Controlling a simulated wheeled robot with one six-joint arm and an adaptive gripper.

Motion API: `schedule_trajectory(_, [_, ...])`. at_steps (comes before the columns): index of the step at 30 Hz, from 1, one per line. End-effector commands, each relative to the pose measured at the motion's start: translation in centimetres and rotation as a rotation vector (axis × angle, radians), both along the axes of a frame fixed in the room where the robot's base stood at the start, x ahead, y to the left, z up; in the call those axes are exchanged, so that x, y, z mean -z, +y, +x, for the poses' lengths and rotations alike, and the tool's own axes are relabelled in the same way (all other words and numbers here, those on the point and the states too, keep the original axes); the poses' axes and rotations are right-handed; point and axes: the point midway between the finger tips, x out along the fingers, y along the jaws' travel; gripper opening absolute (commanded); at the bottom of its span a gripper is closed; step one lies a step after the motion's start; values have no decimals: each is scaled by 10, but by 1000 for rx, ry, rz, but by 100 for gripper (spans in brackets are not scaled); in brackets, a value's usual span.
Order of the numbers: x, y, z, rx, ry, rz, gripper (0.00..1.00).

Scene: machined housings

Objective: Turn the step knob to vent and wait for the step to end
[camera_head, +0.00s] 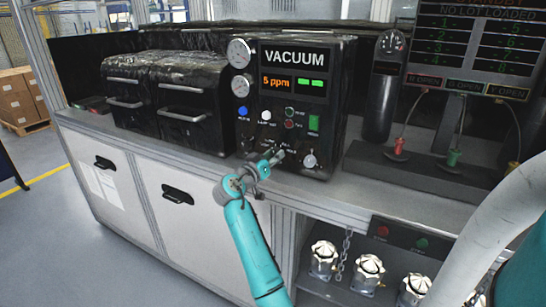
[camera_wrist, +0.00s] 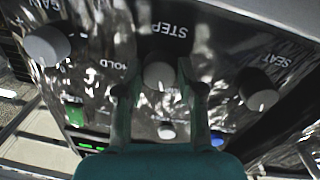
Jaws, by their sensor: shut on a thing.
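The black vacuum unit (camera_head: 345,75) stands on the bench with an orange "5 ppm" readout and two green bars lit. In the wrist view, the grey step knob (camera_wrist: 158,75) lies between the two fingers of my gripper (camera_wrist: 160,84), beside the upside-down "STEP" label. My gripper is shut on this knob. In the head view, my gripper (camera_head: 272,160) is at the lower front of the panel and hides the knob. The word "HOLD" shows beside the knob. I cannot tell which mark the knob points to.
Two other knobs flank the step knob in the wrist view, a grey one (camera_wrist: 45,45) and a dark one (camera_wrist: 258,88). A black twin-drawer unit (camera_head: 165,95) stands left. A dark canister (camera_head: 381,105) and a status screen (camera_head: 478,45) are right. Capped fittings (camera_head: 368,268) sit below.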

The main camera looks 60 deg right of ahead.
Motion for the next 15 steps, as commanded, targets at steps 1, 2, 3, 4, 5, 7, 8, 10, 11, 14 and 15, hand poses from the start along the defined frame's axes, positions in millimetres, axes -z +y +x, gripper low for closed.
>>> schedule_trajectory(1, [0, 0, 0, -1, 12, -1, 3])
schedule_trajectory(2, [0, 0, 0, -1, 22, -2, 3])
schedule_trajectory(3, [0, 0, 0, -1, 39, -3, 3])
schedule_trajectory(4, [0, 0, 0, -1, 52, -4, 3])
schedule_trajectory(5, [0, 0, 0, -1, 69, -5, 3])
schedule_trajectory(7, [1, 0, 0, -1, 112, -9, 3])
schedule_trajectory(8, [1, 0, 0, -1, 134, -11, 3])
schedule_trajectory(10, [0, 0, 0, -2, 187, -16, 3])
schedule_trajectory(11, [0, 0, 0, -1, 213, -18, 3])
schedule_trajectory(14, [1, 0, 0, -2, 299, -25, 3])
schedule_trajectory(15, [1, 0, 0, -1, 334, -27, 3])
